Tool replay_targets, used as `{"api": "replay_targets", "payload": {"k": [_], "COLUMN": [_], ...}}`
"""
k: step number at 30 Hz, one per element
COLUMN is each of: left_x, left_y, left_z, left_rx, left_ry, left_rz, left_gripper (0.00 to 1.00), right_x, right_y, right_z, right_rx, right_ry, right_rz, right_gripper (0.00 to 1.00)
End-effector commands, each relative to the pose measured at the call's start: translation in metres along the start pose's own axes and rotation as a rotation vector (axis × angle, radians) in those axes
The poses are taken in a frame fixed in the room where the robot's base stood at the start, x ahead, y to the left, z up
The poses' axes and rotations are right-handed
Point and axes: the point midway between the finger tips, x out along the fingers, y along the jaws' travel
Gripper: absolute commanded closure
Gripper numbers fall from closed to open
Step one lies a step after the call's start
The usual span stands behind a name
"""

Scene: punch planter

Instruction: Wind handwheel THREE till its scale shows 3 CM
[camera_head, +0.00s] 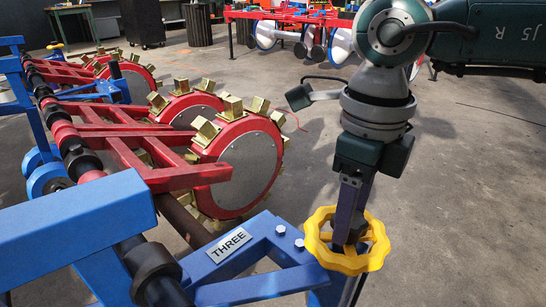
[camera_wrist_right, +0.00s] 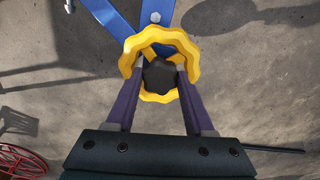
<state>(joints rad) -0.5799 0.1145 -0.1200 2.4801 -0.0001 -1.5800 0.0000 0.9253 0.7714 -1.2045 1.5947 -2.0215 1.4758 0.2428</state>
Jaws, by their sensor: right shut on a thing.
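The yellow handwheel (camera_head: 318,246) with a wavy rim sits at the end of a blue bracket (camera_head: 262,245) that bears a THREE label (camera_head: 229,246). My right gripper (camera_head: 349,236) reaches down onto the wheel from above. In the right wrist view the wheel (camera_wrist_right: 190,48) shows its dark hub (camera_wrist_right: 160,75) between the two fingers of my right gripper (camera_wrist_right: 161,84), which are shut on it. The scale and its reading are not visible in either view. My left gripper is not in view.
Red planter wheels (camera_head: 250,165) with brass-coloured punches stand left of the bracket. A blue beam (camera_head: 70,230) crosses the lower left. Bare concrete floor (camera_head: 470,200) lies open to the right. Another red machine (camera_head: 290,15) stands at the back.

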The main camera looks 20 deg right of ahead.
Motion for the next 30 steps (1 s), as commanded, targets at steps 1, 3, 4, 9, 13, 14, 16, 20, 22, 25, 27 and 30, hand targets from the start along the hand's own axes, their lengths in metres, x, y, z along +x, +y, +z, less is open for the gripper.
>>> {"api": "replay_targets", "payload": {"k": [1, 3, 4, 9, 13, 14, 16, 20, 22, 25, 27, 30], "left_x": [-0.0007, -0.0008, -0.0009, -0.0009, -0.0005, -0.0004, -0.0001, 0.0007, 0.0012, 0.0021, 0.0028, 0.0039], "left_y": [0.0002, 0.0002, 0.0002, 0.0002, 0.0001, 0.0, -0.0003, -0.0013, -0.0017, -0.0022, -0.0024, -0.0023], "left_z": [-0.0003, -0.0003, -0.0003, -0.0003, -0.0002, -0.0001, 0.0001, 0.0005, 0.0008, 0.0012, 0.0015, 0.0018], "left_rx": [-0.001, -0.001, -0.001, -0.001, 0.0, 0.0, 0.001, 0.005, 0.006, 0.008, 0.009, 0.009], "left_ry": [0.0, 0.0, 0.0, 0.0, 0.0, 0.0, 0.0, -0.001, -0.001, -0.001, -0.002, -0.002], "left_rz": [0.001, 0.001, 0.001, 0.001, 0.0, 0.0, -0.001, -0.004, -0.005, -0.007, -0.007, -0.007], "left_gripper": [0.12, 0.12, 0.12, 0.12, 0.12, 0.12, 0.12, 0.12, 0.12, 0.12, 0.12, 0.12], "right_x": [-0.0009, -0.0008, -0.0007, -0.0009, -0.0007, -0.0007, -0.0005, -0.0004, -0.0004, -0.0004, -0.0003, -0.0002], "right_y": [0.0001, 0.0002, 0.0001, -0.0001, -0.0001, -0.0001, 0.0, 0.0001, 0.0001, 0.0, 0.0, 0.0], "right_z": [0.0004, 0.0004, 0.0004, 0.0005, 0.0004, 0.0003, 0.0002, 0.0002, 0.0003, 0.0004, 0.0004, 0.0004], "right_rx": [-0.046, -0.113, -0.141, -0.302, -0.425, -0.453, -0.52, -0.643, -0.709, -0.805, -0.871, -0.966], "right_ry": [-0.002, -0.001, -0.001, -0.002, -0.001, -0.001, -0.001, -0.001, -0.002, -0.002, -0.002, -0.001], "right_rz": [0.001, 0.0, 0.0, -0.001, -0.001, -0.001, 0.0, 0.0, 0.0, -0.001, -0.001, -0.002], "right_gripper": [1.0, 1.0, 1.0, 1.0, 1.0, 1.0, 1.0, 1.0, 1.0, 1.0, 1.0, 1.0]}}
